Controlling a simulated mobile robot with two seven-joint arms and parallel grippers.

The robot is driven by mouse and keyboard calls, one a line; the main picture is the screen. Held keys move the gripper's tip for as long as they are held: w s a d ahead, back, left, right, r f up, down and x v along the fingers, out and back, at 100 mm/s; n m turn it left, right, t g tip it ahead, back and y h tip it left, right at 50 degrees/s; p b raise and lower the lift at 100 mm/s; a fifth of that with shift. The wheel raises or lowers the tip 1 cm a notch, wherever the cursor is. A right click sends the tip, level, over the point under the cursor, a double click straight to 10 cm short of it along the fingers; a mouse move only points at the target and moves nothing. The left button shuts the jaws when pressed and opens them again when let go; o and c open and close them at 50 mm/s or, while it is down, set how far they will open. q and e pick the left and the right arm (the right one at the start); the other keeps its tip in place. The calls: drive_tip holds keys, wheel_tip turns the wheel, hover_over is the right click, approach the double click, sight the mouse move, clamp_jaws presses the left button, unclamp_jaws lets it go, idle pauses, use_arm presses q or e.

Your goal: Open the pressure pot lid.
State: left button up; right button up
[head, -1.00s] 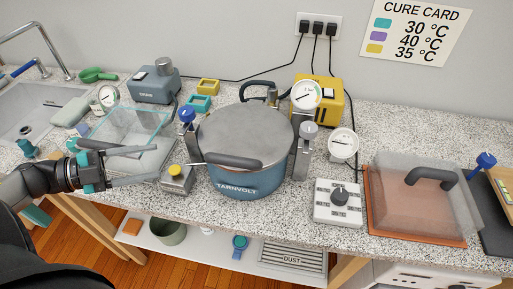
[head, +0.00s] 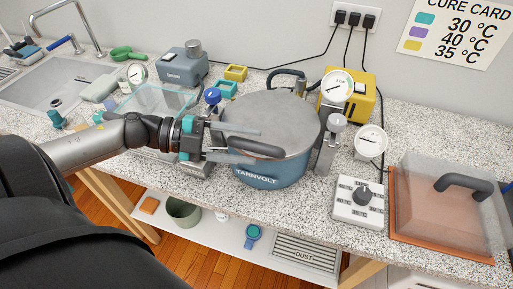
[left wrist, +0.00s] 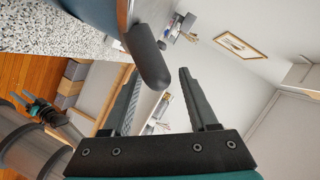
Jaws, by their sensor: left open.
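The pressure pot (head: 265,175) is a blue pot with the name TARNVOLT, standing on the speckled counter. Its grey round lid (head: 270,115) sits on top, with a dark handle (head: 256,147) at the front and another at the back. My left gripper (head: 260,145) is open at the front handle, its fingers above and below it in the head view. In the left wrist view the handle (left wrist: 148,58) comes in near the fingertips, with a gap to the right finger. My right gripper (left wrist: 32,105) shows small at the left of that view; its jaws are unclear.
A blue-knobbed post (head: 212,98) stands left of the pot and a grey clamp post (head: 328,150) right of it. Gauges (head: 370,141), a dial box (head: 360,203) and a clear-covered orange tray (head: 420,230) stand further right. A glass case (head: 155,100) is left.

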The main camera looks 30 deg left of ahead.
use_arm(q)
drive_tip(key=shift+x, duration=1.3)
clamp_jaws()
idle(0.6)
